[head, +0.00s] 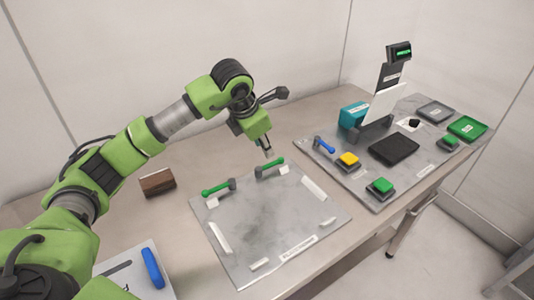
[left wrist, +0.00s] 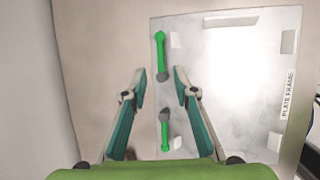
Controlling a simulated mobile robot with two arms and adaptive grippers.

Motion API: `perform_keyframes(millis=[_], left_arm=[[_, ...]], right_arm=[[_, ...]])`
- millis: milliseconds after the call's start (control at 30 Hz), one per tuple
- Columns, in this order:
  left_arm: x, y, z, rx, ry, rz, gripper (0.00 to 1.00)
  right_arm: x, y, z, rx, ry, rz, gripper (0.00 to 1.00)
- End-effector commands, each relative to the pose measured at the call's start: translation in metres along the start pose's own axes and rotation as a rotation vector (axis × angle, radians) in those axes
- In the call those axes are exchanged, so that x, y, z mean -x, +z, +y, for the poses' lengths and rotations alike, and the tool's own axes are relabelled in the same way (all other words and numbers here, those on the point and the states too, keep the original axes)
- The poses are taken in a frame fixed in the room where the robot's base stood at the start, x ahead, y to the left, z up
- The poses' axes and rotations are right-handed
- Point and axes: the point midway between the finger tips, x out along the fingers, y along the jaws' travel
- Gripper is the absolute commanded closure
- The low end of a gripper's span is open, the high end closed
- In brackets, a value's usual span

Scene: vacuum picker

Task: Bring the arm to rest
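My left arm comes in from the left in the head view and reaches over the table. My left gripper (head: 268,152) hangs above the back edge of the grey plate frame (head: 265,224), close to the green-handled clamps. In the left wrist view the gripper (left wrist: 159,75) has its two fingers spread apart with nothing between them. The two green clamps, the far one (left wrist: 160,52) and the near one (left wrist: 165,130), lie along the plate frame's edge below the fingers. They also show in the head view, one at left (head: 216,187) and one at right (head: 270,167). My right gripper is not in view.
A grey panel (head: 318,158) on the right carries a blue lever (head: 324,145), a yellow button (head: 347,160), green buttons, a black pad (head: 394,149) and a teal box (head: 353,115). A brown block (head: 157,182) lies at left. A blue handle (head: 152,267) sits on a white plate at front left.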

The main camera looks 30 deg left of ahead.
Motion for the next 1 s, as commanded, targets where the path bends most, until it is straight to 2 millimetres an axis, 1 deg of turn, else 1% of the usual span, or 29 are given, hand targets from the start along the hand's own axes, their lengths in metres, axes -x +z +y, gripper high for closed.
perform_keyframes(millis=[33, 100, 200, 767, 867, 1000], left_arm=[[0.008, 0.001, 0.001, -0.001, 0.001, -0.003, 0.73], [0.015, 0.0, 0.001, 0.0, 0.001, -0.001, 0.73], [0.022, 0.0, 0.001, 0.0, 0.001, -0.001, 0.73], [0.025, 0.001, 0.001, 0.0, 0.0, 0.0, 0.73], [0.037, 0.006, 0.003, 0.0, 0.0, -0.001, 0.73], [0.062, 0.016, 0.009, 0.0, 0.0, -0.001, 0.73]], right_arm=[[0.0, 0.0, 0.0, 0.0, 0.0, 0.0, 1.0], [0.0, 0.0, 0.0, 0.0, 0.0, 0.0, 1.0], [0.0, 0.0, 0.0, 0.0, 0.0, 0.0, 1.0], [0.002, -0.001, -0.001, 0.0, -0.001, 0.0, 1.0], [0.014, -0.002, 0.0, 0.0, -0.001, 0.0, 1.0], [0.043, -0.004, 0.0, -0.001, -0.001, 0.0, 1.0]])
